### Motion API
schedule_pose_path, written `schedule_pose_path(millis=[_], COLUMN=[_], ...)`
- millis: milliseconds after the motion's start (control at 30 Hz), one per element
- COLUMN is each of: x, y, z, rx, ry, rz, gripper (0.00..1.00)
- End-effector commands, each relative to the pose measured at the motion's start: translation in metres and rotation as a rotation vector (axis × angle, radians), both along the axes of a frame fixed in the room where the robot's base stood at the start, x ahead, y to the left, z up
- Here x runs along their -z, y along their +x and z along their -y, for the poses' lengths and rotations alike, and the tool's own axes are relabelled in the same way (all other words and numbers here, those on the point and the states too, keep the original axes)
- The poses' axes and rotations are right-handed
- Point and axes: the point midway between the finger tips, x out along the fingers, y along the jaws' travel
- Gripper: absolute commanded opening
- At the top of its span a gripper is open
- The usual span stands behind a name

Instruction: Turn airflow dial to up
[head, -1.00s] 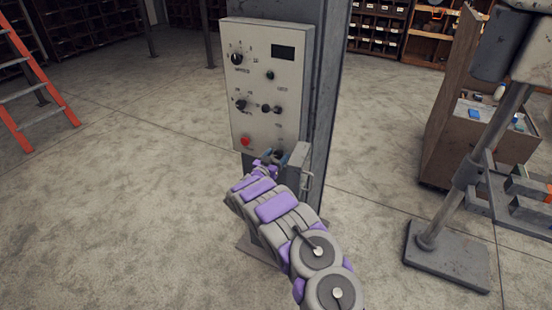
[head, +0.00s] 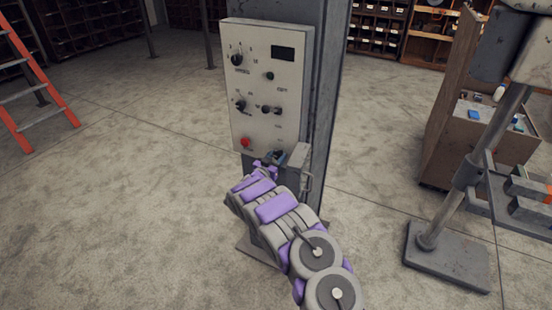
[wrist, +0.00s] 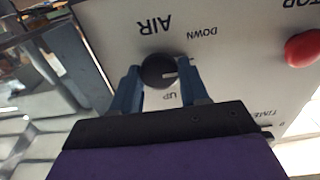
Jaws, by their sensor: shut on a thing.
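The airflow dial (wrist: 158,71) is a round black knob on the pale control panel (head: 263,120), and in the wrist view the panel's lettering appears upside down. "AIR" stands above the dial, "DOWN" at its upper right and "UP" below it. The dial's white mark points right in the picture, between "DOWN" and "UP". My gripper (wrist: 160,85) has its blue fingers on both sides of the dial and is shut on it. In the head view my gripper (head: 277,157) is at the panel's lower right corner and hides most of the dial.
A red button (wrist: 303,49) is on the same panel, beside the dial. Other black knobs (head: 237,59) and a dark display (head: 283,54) are higher up. The panel hangs on a grey column (head: 328,90). A stand (head: 445,255) is at right; open floor lies left.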

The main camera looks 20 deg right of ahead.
Motion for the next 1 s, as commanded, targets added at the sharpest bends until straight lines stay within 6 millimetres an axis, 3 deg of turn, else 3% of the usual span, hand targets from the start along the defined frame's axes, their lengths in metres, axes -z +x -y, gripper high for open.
schedule_pose_path(millis=[367, 1000], x=[-0.001, 0.0013], y=[0.0, -0.0021], z=[-0.0016, 0.0006], rx=[-0.003, -0.001], ry=[0.114, 0.485], rz=[0.145, 0.621], gripper=[0.14, 0.14])
